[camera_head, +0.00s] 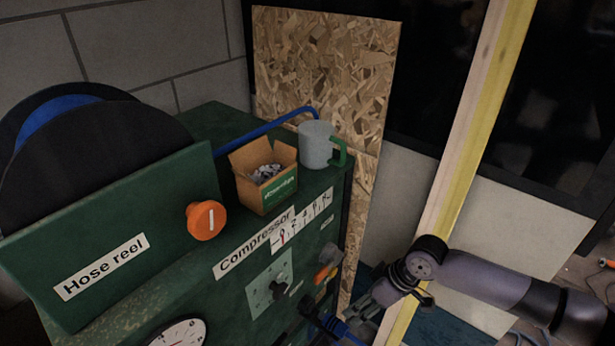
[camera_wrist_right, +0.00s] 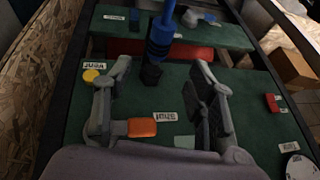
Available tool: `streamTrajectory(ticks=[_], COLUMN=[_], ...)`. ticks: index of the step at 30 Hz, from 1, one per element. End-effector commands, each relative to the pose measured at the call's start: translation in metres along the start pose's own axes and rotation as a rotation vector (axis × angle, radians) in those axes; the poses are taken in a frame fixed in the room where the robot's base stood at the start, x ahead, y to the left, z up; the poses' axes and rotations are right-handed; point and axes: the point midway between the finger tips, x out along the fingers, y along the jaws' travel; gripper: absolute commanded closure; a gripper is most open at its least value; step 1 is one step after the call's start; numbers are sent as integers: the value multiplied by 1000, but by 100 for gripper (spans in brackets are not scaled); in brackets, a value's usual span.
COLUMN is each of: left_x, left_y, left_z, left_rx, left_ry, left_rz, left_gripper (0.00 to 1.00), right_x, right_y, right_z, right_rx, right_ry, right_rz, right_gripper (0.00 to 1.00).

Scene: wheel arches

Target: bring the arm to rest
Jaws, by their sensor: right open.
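My right arm comes in from the right in the head view, and its gripper (camera_head: 362,306) is low beside the front of the green compressor cabinet (camera_head: 225,310). In the right wrist view the same gripper (camera_wrist_right: 163,70) has its two fingers spread wide, with nothing held between them. A blue and black hose-like fitting (camera_wrist_right: 161,45) shows between and beyond the fingertips. I cannot tell whether a finger touches it. The orange switch (camera_wrist_right: 142,128) shows between the fingers nearer the wrist. My left gripper is not in view.
The cabinet top carries an open cardboard box (camera_head: 265,190) and a grey mug (camera_head: 315,147). A long pale beam (camera_head: 465,150) leans close to my right wrist. A chipboard sheet (camera_head: 330,60) stands behind.

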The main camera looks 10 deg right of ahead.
Motion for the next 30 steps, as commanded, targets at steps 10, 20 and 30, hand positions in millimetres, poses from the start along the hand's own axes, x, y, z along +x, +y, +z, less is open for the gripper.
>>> streamTrajectory(ticks=[10,20,30], left_x=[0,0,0], left_y=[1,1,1], left_z=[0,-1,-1], left_rx=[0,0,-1], left_ry=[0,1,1], left_rz=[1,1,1], left_gripper=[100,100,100], right_x=[39,19,-14], right_y=[-106,-149,-136], right_z=[6,44,115], right_rx=[-122,60,311], right_ry=[38,97,7], right_rz=[-44,136,320], right_gripper=[49,49,49])
